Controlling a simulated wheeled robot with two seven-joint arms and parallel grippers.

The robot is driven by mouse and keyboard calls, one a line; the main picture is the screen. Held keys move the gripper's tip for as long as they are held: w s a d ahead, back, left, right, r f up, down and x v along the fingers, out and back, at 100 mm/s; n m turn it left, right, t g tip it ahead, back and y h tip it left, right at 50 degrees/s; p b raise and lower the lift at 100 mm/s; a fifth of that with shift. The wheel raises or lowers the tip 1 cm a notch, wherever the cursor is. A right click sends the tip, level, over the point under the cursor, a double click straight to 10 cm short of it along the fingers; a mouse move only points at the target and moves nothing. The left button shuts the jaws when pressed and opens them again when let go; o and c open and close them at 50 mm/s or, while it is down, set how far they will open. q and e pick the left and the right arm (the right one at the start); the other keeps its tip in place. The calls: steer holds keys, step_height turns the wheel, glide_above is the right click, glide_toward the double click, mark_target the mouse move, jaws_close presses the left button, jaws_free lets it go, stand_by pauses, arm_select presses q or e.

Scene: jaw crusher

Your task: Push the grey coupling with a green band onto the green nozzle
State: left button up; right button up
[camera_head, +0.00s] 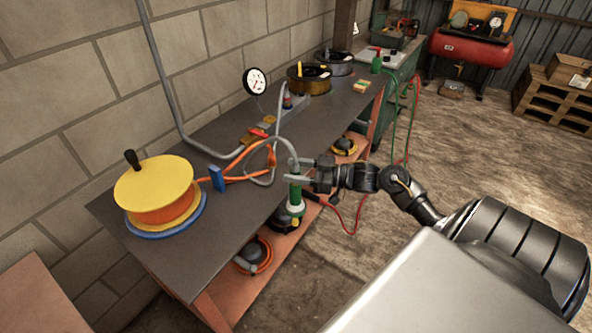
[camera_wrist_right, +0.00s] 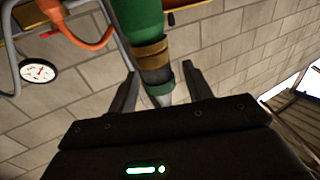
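The green nozzle (camera_head: 295,196) stands upright at the bench's front edge, with a white collar below it. In the right wrist view the nozzle (camera_wrist_right: 138,18) is large at the top, with a brass-coloured section below it. The grey coupling with its green band (camera_wrist_right: 161,89) is in line with the brass section, at the end of a grey hose (camera_head: 283,139). I cannot tell how far it is on. My right gripper (camera_head: 297,172) is around the coupling, its fingers (camera_wrist_right: 163,92) on both sides with visible gaps. My left gripper is not in view.
The bench (camera_head: 205,255) carries an orange hose reel with a yellow disc (camera_head: 153,185), a blue block (camera_head: 217,178), a pressure gauge (camera_head: 254,81) and dark spools (camera_head: 309,80). A red hose (camera_head: 350,228) hangs below my right arm.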

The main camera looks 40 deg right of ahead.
steer(key=b+v, duration=0.2)
steer(key=v, duration=0.8)
steer(key=shift+s+d, duration=0.25)
steer(key=shift+s, duration=0.05)
stand_by(0.4)
